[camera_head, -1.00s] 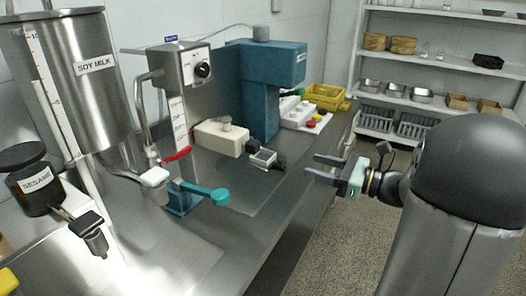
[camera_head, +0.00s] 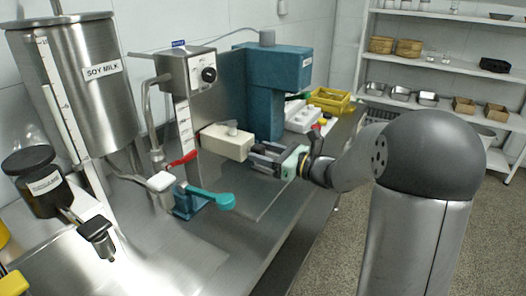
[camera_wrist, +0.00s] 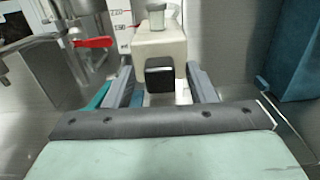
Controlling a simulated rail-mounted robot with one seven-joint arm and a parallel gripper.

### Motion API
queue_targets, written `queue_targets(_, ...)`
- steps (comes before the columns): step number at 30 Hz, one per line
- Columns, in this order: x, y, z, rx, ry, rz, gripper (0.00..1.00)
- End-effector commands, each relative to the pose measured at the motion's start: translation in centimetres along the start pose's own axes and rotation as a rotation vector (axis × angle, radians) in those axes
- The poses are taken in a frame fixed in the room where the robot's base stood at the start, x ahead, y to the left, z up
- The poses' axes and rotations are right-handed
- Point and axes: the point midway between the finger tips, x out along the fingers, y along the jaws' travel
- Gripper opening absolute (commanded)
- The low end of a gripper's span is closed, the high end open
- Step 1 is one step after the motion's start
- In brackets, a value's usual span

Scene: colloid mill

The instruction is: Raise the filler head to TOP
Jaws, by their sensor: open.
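A cream block (camera_head: 226,142), which looks like the filler head, sits beside the vertical marked scale strip (camera_head: 185,125) below a steel control box (camera_head: 188,76). In the wrist view the cream block (camera_wrist: 161,42) has a metal knob on top and a black square piece (camera_wrist: 159,73) at its near end. My gripper (camera_head: 262,156) is at the block's right end. In the wrist view my gripper (camera_wrist: 161,82) is open, with one finger on each side of the black piece. Visible gaps separate the fingers from it. The head's scale reading is too small to tell.
A red lever (camera_head: 181,160) and a teal lever (camera_head: 211,196) lie to the left. A blue machine (camera_head: 270,75) stands behind. The soy milk tank (camera_head: 75,90) is at far left. The steel counter's front (camera_head: 250,232) is clear.

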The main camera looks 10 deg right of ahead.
Motion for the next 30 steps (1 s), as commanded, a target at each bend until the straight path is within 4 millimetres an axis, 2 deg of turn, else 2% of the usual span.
queue_targets(3,0.6,0.0,0.0,-0.001,0.001,0.001,0.51)
queue_targets(11,0.7,0.0,0.0,-0.001,0.001,0.000,0.51)
queue_targets(16,0.6,0.0,0.0,-0.001,0.001,0.000,0.04)
queue_targets(17,0.6,0.0,0.0,-0.001,0.001,0.000,0.00)
queue_targets(20,0.6,0.0,0.2,-0.001,0.000,0.000,0.00)
queue_targets(23,0.6,0.0,1.8,-0.002,-0.001,0.000,0.00)
queue_targets(30,0.6,0.0,8.1,-0.004,-0.003,0.000,0.00)
